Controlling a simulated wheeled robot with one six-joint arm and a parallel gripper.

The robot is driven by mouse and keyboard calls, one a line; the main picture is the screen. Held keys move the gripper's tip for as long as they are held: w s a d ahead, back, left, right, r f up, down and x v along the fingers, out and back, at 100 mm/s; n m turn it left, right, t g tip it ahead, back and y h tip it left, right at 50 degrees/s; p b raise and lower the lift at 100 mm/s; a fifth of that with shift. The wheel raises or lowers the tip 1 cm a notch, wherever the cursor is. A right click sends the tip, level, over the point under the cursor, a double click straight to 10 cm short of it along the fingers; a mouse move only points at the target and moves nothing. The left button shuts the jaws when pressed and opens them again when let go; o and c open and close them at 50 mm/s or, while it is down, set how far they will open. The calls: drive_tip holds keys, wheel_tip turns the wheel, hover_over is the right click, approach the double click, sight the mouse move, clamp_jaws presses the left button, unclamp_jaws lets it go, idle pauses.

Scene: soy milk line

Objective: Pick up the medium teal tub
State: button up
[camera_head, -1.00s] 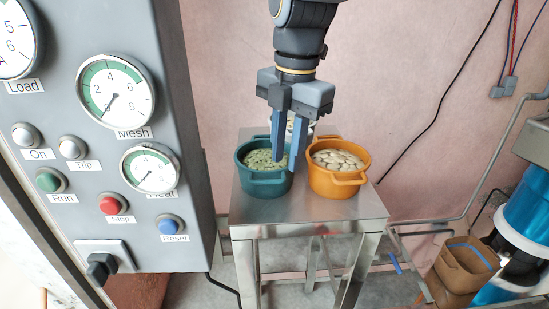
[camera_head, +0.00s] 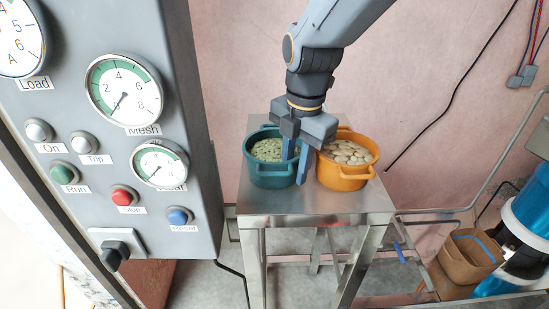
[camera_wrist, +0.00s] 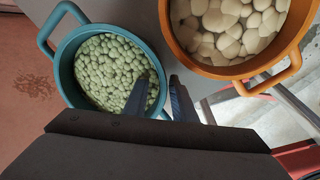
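The teal tub (camera_head: 262,182), filled with green beans or peas, stands upright on a steel table (camera_head: 300,208). In the wrist view the teal tub (camera_wrist: 64,68) is at upper left, one loop handle toward the top left. My gripper (camera_head: 295,170) points down at the tub's right side. Its fingers are apart. In the wrist view my gripper (camera_wrist: 158,82) has one finger over the beans inside the rim and the other outside it, with the rim between them. I cannot tell whether either finger touches it. The near handle is mostly hidden.
An orange tub (camera_head: 343,180) of pale beans stands close on the right, with little room beside my outer finger. A grey control panel (camera_head: 95,200) with gauges and buttons rises at left. A brown bin (camera_head: 468,255) stands low at right.

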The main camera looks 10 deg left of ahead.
clamp_jaws()
idle(1.4)
